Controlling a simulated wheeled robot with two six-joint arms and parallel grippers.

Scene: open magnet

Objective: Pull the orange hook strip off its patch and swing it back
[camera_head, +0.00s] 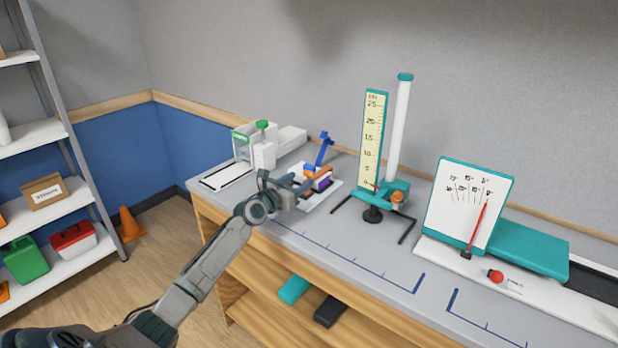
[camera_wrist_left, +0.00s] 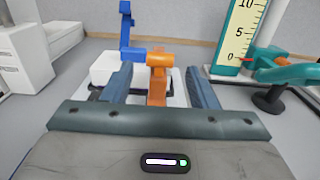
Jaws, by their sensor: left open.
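The orange hook strip (camera_head: 320,171) is on a small white base (camera_head: 329,196) on the bench. In the left wrist view the orange strip (camera_wrist_left: 158,84) lies between the two fingers of my left gripper (camera_wrist_left: 160,76), with gaps on both sides. The gripper is open and holds nothing. In the head view my left gripper (camera_head: 296,186) is at the left side of the base and partly covers it. I cannot make out how the strip meets its patch. My right gripper is not in view.
A blue upright arm (camera_head: 324,149) stands behind the strip. A white device with a green knob (camera_head: 262,125) is to the left. A yellow scale (camera_head: 373,135) on a teal stand is to the right, with a white dial board (camera_head: 466,205) farther right.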

